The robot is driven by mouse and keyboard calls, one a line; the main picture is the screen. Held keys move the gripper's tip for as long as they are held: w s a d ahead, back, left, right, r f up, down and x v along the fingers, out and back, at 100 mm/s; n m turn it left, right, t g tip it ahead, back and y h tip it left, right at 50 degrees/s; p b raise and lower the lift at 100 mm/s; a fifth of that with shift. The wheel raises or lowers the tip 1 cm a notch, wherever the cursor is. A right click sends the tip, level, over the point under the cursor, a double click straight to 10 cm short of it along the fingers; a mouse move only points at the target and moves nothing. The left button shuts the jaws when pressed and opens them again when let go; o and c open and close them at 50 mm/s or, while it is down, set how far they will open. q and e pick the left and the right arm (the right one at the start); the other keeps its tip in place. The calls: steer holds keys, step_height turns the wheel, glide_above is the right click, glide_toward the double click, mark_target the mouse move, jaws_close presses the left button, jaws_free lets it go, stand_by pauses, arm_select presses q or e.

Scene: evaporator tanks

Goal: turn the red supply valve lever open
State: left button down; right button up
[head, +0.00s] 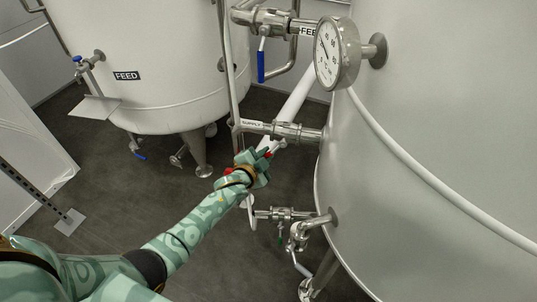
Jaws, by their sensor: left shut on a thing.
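The supply valve (289,131) sits on a steel pipe marked SUPPLY that enters the large tank at right. My left gripper (262,158) is shut on the red lever just below the pipe. Its fingers and the lever partly hide each other, so the lever's exact angle is hard to tell. My right gripper is not in view.
A blue-handled feed valve (261,66) and a round gauge (337,52) are above. A lower valve (284,214) sits below on the large tank (440,120). A second tank (150,70) stands at back left. Grey floor (110,170) is open at left.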

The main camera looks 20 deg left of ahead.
arm_select(q)
steer(key=r+m+p, duration=0.1)
steer(key=a+r+m+y+p, duration=0.1)
steer(key=shift+s+m+g+y, duration=0.1)
steer(key=shift+m+g+y, duration=0.2)
steer(key=shift+g, duration=0.1)
steer(key=shift+a+r+m+y+p, duration=0.25)
steer(key=shift+r+m+y+p, duration=0.15)
steer(key=shift+m, duration=0.2)
steer(key=shift+r+m+y+p, duration=0.3)
steer(key=shift+r+m+y, duration=0.35)
steer(key=shift+m, duration=0.25)
steer(key=shift+r, duration=0.1)
steer(key=c, duration=1.5)
jaws_free()
steer(key=shift+o, duration=0.2)
steer(key=shift+s, duration=0.1)
